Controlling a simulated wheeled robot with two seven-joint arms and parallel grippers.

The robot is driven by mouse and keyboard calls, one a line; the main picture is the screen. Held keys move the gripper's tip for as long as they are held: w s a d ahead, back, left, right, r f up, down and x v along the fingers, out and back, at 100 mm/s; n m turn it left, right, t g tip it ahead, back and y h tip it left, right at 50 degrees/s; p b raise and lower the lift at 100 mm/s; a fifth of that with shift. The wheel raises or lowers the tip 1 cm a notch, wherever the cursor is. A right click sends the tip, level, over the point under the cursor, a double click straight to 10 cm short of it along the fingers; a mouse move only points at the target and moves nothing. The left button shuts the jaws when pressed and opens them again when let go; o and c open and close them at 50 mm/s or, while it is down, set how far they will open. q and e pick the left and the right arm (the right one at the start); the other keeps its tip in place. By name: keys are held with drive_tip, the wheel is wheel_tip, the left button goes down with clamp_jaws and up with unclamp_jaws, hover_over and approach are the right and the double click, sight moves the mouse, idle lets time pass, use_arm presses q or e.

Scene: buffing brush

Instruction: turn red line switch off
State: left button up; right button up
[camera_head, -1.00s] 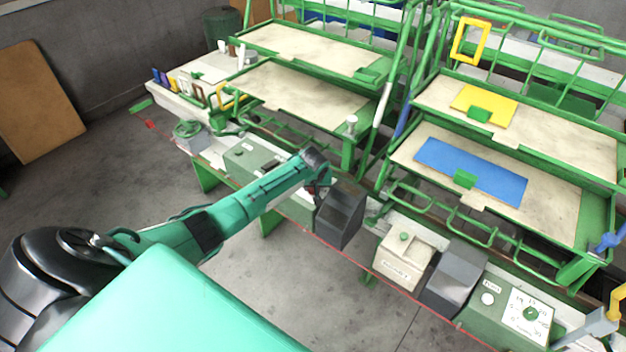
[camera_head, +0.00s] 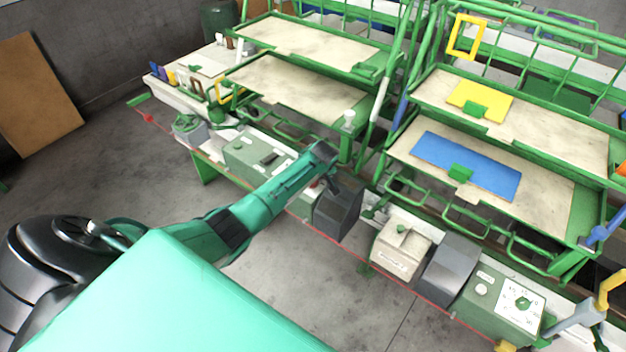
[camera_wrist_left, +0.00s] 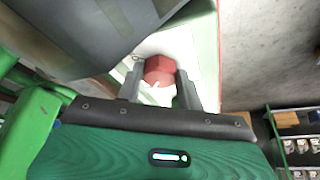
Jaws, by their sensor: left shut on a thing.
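The red switch knob (camera_wrist_left: 160,70) sits on a pale panel between the two fingers of my left gripper (camera_wrist_left: 160,76) in the left wrist view. The fingers are shut on it from both sides, and a small white mark shows on its face. In the head view my left gripper (camera_head: 328,184) reaches down beside a dark grey box (camera_head: 338,212) on the bench's front ledge. There the knob is mostly hidden by the gripper and arm. My right gripper is not in view.
A cream box (camera_head: 401,250), another grey box (camera_head: 450,270) and a green box with a dial (camera_head: 503,305) stand to the right along the ledge. A green control box (camera_head: 255,153) stands to the left. Green racks with trays rise behind. The floor in front is clear.

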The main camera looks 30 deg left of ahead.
use_arm(q)
drive_tip(key=shift+r, duration=0.1)
drive_tip(key=o, duration=1)
drive_tip(key=b+v, duration=0.2)
drive_tip(key=v, duration=1.1)
drive_tip(key=shift+d+r, duration=0.15)
drive_tip(key=shift+r, duration=0.2)
drive_tip(key=shift+s, duration=0.1)
